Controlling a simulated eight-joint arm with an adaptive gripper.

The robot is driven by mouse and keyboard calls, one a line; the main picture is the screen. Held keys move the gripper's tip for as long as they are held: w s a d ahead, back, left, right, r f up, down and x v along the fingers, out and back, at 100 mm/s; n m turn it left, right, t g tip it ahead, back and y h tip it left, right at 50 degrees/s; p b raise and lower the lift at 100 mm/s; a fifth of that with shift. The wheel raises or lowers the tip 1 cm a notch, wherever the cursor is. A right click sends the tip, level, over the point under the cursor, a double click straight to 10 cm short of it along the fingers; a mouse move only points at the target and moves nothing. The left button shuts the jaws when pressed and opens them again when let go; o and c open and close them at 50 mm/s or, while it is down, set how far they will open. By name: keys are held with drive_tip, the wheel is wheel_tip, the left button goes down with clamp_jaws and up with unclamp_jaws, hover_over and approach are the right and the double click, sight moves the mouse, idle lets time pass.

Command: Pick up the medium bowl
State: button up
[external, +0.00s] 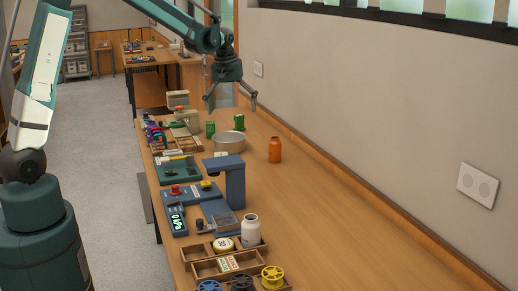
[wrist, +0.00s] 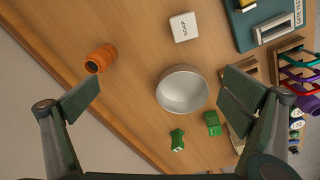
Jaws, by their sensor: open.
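The medium bowl (external: 229,142) is a round, pale grey bowl standing upright on the wooden table. In the wrist view the bowl (wrist: 183,92) lies between my spread fingers, a little nearer the right finger, with its empty inside showing. My gripper (external: 231,101) is open and empty, above the bowl and apart from it. In the wrist view the two fingers of my gripper (wrist: 163,98) stand wide apart.
Two green containers (external: 239,122) stand close behind the bowl. An orange jar (external: 275,150) stands to its right, and a white soap box (wrist: 185,27) lies near it. A blue stand (external: 235,183) rises in front. The table's right side is clear along the wall.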

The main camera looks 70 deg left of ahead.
sight(229, 140)
drive_tip(key=w+a+f+n+g+p, duration=0.1)
drive_tip(key=w+a+f+n+p, duration=0.1)
drive_tip(key=a+f, duration=0.8)
drive_tip(key=shift+a+f+n+h+p, duration=0.2)
drive_tip(key=shift+a+n+h+p, duration=0.35)
drive_tip(key=shift+a, duration=1.75)
drive_tip(key=shift+f, duration=1.3)
drive_tip(key=shift+w, duration=0.1)
drive_tip(key=shift+f+b, duration=0.35)
drive_tip(key=shift+f, duration=2.25)
